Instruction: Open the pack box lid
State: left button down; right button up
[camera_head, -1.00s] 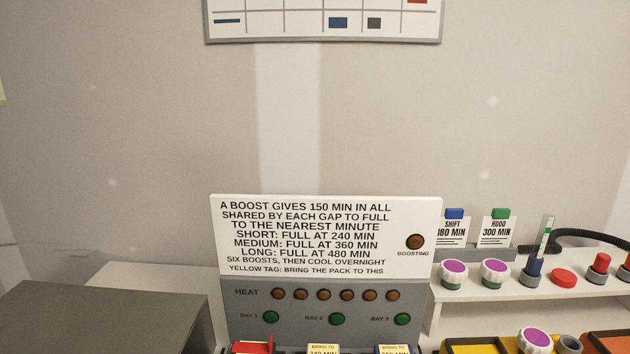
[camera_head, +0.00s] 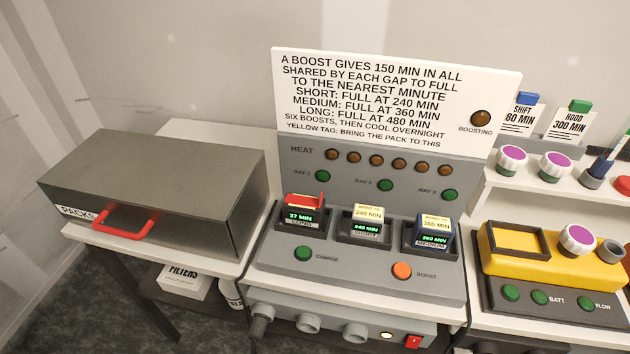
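The pack box (camera_head: 170,180) is a dark grey box on a white table at the left. A label reading PACKS (camera_head: 78,212) is on its front face. A red handle (camera_head: 126,220) sticks out from its front. The lid (camera_head: 165,165) lies flat and looks closed. Neither of my grippers is in view.
A grey charging station (camera_head: 385,262) with three packs in its bays stands right of the box, a sign panel (camera_head: 390,100) behind it. A yellow device (camera_head: 550,262) is further right. A FILTERS carton (camera_head: 183,280) sits below the table.

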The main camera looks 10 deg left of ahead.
aim_at(180, 192)
jog(key=u, duration=1.6)
